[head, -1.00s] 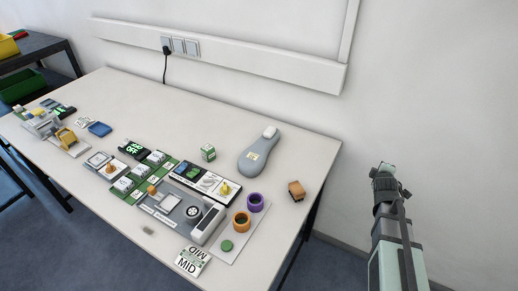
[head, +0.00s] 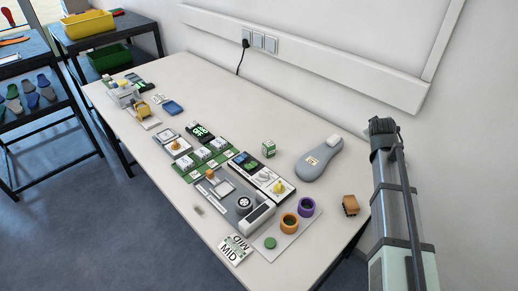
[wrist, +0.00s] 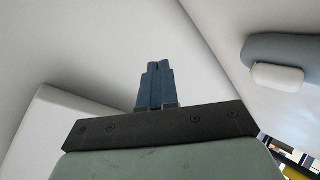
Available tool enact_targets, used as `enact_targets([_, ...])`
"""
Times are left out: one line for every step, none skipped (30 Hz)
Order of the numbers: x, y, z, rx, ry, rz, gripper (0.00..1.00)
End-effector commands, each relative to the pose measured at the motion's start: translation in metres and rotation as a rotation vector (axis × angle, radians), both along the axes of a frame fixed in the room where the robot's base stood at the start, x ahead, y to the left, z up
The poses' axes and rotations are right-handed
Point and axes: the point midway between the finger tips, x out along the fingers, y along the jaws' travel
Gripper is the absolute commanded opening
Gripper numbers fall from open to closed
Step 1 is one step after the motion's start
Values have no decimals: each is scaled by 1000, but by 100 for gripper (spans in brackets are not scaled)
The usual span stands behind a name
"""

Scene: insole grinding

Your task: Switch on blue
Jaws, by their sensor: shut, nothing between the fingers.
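My gripper (wrist: 158,72) shows in the wrist view with its blue fingers shut together and nothing between them. The fingers point at a pale wall and touch nothing visible. In the head view my arm stands along the right side, off the table; I cannot make out the fingers there. A row of white switch-like blocks (head: 203,154) on green bases lies mid-table. A black-and-white panel (head: 263,174) with a white knob and a yellow button is right of them. I cannot tell which of these is the blue switch.
A grey device (head: 319,163) with a white end is at the right of the table; it also shows in the wrist view (wrist: 285,50). Orange (head: 289,222) and purple (head: 306,207) rings stand near the front right edge. The table's back strip is clear.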

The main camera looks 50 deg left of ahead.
Motion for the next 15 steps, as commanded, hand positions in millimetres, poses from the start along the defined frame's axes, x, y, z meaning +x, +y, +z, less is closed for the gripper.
enact_targets([-8,23,1,36,46,-19,0])
enact_targets([-14,34,1,58,75,-35,0])
enact_targets([-21,47,1,85,114,-58,0])
enact_targets([-28,58,1,106,143,-75,0])
enact_targets([-34,67,1,125,172,-94,0])
enact_targets([-44,81,1,149,210,-118,0])
enact_targets([-51,91,2,166,239,-138,0])
enact_targets([-58,101,2,182,267,-158,0])
enact_targets([-68,113,3,203,304,-186,0])
enact_targets([-76,123,3,218,331,-206,0])
enact_targets([-84,132,4,232,358,-227,0])
enact_targets([-96,145,5,250,394,-257,0])
enact_targets([-104,154,6,261,420,-280,0])
enact_targets([-113,163,7,272,445,-304,0])
enact_targets([-125,174,8,287,478,-337,0])
